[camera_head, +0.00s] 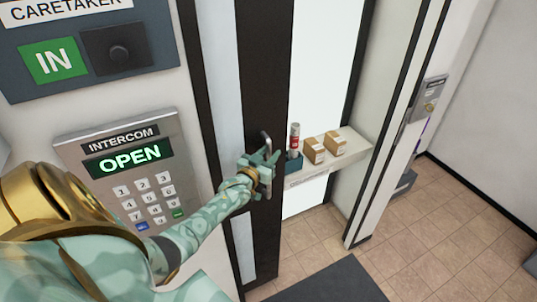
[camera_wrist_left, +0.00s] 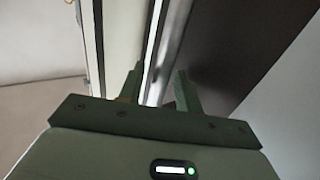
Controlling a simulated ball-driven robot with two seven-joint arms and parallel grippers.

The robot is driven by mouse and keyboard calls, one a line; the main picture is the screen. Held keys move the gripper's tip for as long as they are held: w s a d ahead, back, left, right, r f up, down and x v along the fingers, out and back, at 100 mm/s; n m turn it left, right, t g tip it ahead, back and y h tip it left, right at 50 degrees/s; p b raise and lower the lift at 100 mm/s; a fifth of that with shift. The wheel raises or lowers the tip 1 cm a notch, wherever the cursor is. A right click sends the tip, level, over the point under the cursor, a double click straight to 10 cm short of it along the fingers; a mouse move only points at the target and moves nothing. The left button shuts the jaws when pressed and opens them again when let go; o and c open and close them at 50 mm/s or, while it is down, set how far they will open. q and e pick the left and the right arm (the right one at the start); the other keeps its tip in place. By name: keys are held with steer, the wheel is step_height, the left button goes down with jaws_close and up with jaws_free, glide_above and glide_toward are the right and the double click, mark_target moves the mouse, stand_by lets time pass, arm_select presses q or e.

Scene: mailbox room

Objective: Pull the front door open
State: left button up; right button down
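The front door (camera_head: 262,80) has a dark frame and a pale glass pane, and stands upright right of the intercom. Its metal pull handle (camera_head: 267,141) is a vertical bar on the dark frame. My left gripper (camera_head: 266,163) is at the handle, its pale green fingers around the bar's middle. In the left wrist view the fingers (camera_wrist_left: 160,85) stand apart, with a bright metal strip running between them; firm contact with the handle cannot be made out. My right gripper is out of view.
The intercom (camera_head: 130,180) on the left wall reads OPEN. A shelf (camera_head: 340,158) with two small boxes (camera_head: 324,147) and a spray can (camera_head: 294,138) shows right of the door. A dark mat (camera_head: 335,285) lies on the tiled floor, which is clear at right.

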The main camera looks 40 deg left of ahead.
arm_select(q)
steer(key=s+d, duration=0.3)
steer(key=s, duration=1.3)
